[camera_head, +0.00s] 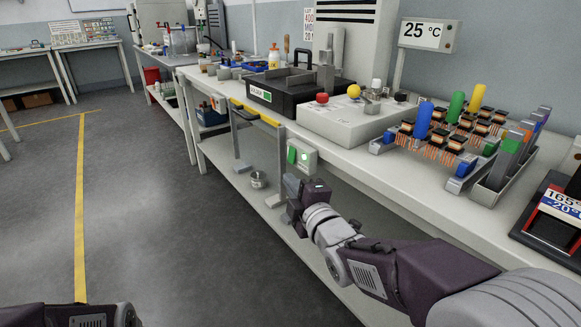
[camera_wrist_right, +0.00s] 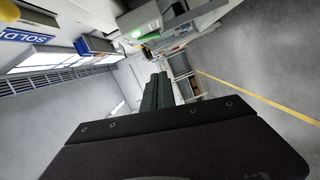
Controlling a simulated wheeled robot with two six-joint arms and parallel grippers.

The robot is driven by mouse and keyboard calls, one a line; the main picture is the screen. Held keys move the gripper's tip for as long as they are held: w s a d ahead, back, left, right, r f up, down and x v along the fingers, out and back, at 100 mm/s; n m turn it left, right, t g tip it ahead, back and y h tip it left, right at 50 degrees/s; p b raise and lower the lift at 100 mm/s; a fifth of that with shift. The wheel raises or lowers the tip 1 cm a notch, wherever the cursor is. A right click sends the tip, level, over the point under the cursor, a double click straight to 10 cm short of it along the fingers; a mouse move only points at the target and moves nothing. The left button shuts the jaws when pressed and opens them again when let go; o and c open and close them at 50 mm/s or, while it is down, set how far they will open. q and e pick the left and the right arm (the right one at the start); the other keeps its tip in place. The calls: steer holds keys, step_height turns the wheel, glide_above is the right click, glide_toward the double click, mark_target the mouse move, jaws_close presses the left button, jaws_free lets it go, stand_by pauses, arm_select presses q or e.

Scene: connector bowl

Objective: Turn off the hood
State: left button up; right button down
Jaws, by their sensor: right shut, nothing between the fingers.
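A pale slotted housing (camera_head: 346,18), possibly the hood, stands behind the bench. My left gripper is not visible.
The bench (camera_head: 352,165) carries a black soldering unit (camera_head: 275,96), a pale box with red and yellow knobs (camera_head: 345,122) and a connector rack (camera_head: 450,145). The floor (camera_head: 150,200) at left is clear.

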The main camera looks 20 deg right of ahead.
mark_target(292, 155)
steer(key=w+d+f+b, duration=0.1)
steer(key=w+d+b, duration=0.1)
steer(key=w, duration=0.8)
steer(key=shift+d+f+b, duration=0.15)
steer(key=shift+d+b, duration=0.25)
steer(key=shift+b, duration=0.15)
steer(key=shift+d+f+n+b, duration=0.1)
steer(key=shift+d+n+b, duration=0.15)
steer(key=shift+n+b, duration=0.45)
steer(key=shift+f, duration=0.1)
